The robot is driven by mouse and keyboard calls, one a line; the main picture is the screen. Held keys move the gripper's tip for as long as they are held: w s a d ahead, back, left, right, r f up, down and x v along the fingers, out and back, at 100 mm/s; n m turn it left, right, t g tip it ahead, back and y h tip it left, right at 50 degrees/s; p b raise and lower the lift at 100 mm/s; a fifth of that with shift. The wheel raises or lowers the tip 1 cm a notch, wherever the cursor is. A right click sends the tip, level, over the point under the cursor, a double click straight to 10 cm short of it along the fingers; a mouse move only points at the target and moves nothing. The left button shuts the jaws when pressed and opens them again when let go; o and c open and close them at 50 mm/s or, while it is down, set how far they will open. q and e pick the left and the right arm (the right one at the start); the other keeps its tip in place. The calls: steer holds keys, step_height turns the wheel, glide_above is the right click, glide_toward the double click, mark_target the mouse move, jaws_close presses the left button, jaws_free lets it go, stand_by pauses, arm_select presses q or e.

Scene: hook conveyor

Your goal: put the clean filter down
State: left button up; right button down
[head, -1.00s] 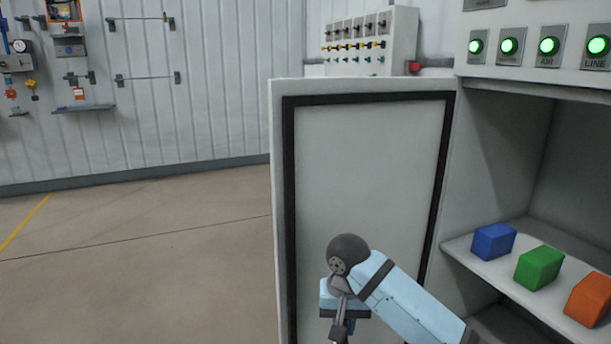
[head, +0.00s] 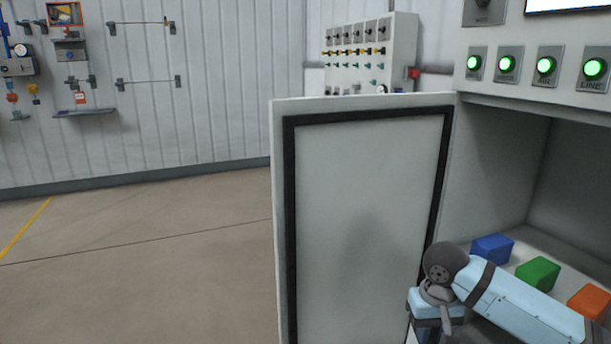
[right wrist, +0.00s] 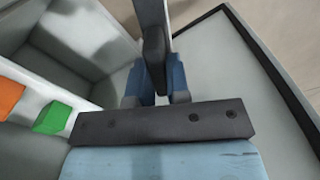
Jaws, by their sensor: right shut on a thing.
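My right gripper (head: 432,330) is at the cabinet opening, low in the head view, with its fingers mostly hidden below my wrist. In the right wrist view its two blue fingers (right wrist: 156,88) are shut on a narrow, dark grey piece (right wrist: 152,45). I take this piece to be the clean filter; only its edge shows, so its full shape cannot be told. The piece points away from the wrist, between the cabinet inside and the open door. My left gripper is not in view.
The open cabinet door (head: 365,200) stands left of my right arm. Inside, a shelf (head: 560,248) bears a blue block (head: 492,248), a green block (head: 538,273) and an orange block (head: 588,302). Several green lamps glow above. Floor at left (head: 130,260) is clear.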

arm_select(q)
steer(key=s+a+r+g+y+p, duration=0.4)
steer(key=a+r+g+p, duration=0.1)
steer(key=p, duration=2.4)
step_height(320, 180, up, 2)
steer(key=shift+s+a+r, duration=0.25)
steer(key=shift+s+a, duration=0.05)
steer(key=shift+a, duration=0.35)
arm_select(e)
steer(key=s+r, duration=0.4)
steer(key=r, duration=1)
steer(key=s+r, duration=0.5)
steer(key=r, duration=0.8)
steer(key=shift+r, duration=0.4)
